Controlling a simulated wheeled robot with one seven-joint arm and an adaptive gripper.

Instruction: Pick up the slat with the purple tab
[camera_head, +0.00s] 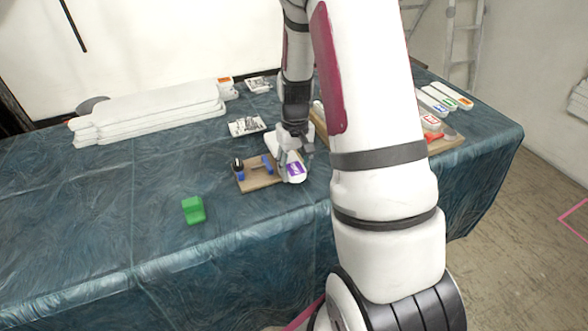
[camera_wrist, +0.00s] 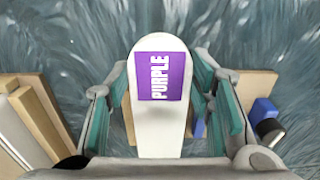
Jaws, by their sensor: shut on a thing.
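The slat with the purple tab (camera_wrist: 150,128) is white with a rounded end and runs between my gripper's fingers in the wrist view. Its purple tab (camera_wrist: 160,76) reads "PURPLE". My gripper (camera_wrist: 161,95) is shut on the slat, one finger on each side. In the head view the slat's purple-tabbed end (camera_head: 294,170) shows at the right edge of a small wooden board, below my gripper (camera_head: 290,158). My arm hides much of the slat's other end. I cannot tell whether the slat touches the board.
The small wooden board (camera_head: 259,184) carries blue blocks and a dark cylinder. A green block (camera_head: 193,210) lies to its front left. Stacked white slats (camera_head: 150,112) lie at the back left. Other tabbed slats (camera_head: 437,103) lie at the right. The front left cloth is clear.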

